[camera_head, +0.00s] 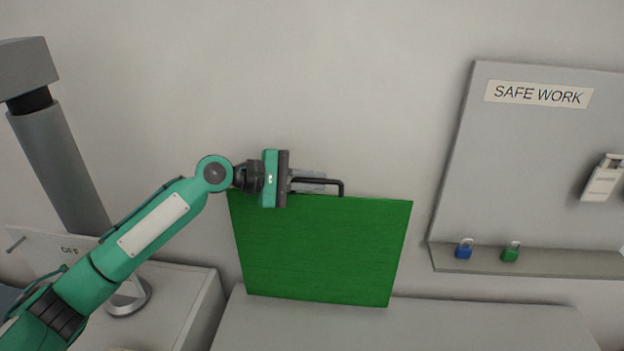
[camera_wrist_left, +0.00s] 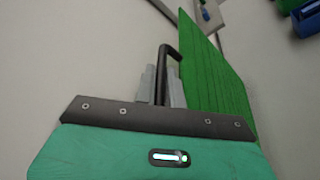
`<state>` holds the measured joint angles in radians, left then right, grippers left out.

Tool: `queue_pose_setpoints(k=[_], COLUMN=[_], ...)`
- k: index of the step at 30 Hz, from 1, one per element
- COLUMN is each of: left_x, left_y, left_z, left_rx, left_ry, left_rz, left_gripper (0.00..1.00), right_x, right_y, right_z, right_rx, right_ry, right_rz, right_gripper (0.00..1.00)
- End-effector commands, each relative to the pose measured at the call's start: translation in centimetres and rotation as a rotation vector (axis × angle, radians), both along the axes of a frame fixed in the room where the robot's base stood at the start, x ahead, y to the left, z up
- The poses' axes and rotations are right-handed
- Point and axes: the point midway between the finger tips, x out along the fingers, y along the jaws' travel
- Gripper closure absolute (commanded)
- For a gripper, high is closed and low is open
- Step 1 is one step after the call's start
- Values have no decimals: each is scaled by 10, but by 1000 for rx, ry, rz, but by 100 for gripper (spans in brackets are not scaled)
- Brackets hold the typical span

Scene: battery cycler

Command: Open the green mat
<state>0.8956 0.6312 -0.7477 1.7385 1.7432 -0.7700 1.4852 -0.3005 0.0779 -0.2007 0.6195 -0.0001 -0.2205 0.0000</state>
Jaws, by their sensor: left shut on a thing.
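The green mat (camera_head: 325,250) stands upright as a flat panel at the back of the grey bench, in front of the wall. A black bar handle (camera_head: 342,187) is fixed at its top edge. My left gripper (camera_head: 318,181) is at the top edge of the mat, shut on the handle. In the left wrist view the handle (camera_wrist_left: 164,65) runs between the two grey fingers (camera_wrist_left: 160,85), and the mat (camera_wrist_left: 215,75) stretches away to the right. My right gripper is not in view.
A grey board (camera_head: 530,150) labelled SAFE WORK stands at the right. Its ledge holds a blue padlock (camera_head: 464,250) and a green padlock (camera_head: 511,253); a white tag or lock (camera_head: 602,182) hangs on it. A panel marked OFF (camera_head: 70,251) is at the left. The grey bench top (camera_head: 450,325) is clear.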

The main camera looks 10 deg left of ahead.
Motion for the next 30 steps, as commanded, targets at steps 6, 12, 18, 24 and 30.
queue_pose_setpoints(k=[6,12,18,24,30], left_x=[-28,-74,-128,-173,-206], left_y=[0,0,0,0,0], left_z=[-4,-12,-27,-45,-60], left_rx=[2,3,2,1,0], left_ry=[-61,-168,-299,-417,-484], left_rz=[-1,-4,-4,-2,-2], left_gripper=[100,100,100,100,100], right_x=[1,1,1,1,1], right_y=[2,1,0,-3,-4], right_z=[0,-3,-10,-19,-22], right_rx=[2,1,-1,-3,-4], right_ry=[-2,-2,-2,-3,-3], right_rz=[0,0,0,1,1], right_gripper=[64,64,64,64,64])
